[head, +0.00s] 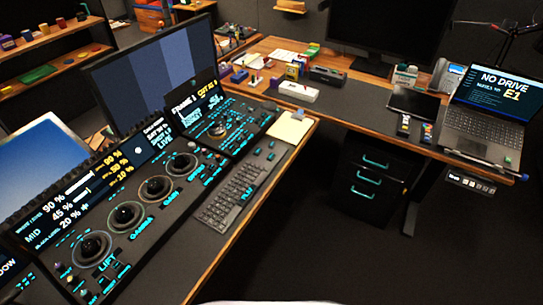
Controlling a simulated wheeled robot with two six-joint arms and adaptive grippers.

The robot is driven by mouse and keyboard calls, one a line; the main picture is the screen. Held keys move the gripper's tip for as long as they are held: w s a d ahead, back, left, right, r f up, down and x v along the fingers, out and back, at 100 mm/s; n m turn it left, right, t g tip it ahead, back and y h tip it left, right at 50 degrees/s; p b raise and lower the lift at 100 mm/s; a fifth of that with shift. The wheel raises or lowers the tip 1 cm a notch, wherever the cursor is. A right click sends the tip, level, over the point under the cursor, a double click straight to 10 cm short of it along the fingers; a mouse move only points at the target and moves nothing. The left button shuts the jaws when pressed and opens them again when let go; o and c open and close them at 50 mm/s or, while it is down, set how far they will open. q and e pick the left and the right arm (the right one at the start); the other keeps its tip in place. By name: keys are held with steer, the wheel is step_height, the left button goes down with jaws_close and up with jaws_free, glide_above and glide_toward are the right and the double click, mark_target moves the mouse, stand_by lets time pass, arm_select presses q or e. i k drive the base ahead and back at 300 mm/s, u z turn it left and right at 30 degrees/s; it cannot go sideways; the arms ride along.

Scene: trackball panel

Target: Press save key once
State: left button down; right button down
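A dark trackball panel (140,190) lies along the desk at the left. It has several trackballs with lit rings, among them one marked LIFT (92,248), plus glowing cyan key labels and small displays. A second panel section (220,128) with a ring dial and more keys adjoins it at the upper right. The key labels are too small to read, so I cannot tell which one is the save key. Neither of my grippers shows in the head view.
A black keyboard (236,192) lies in front of the panel, with a notepad (291,128) beyond it. A large monitor (155,72) stands behind. A laptop (487,115) sits on the right desk, above a dark drawer cabinet (368,180). Open floor lies at the lower right.

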mark_target(272, 156)
steer(key=k, duration=0.65)
steer(key=z, duration=0.45)
steer(key=i, duration=1.05)
steer(key=z, duration=0.6)
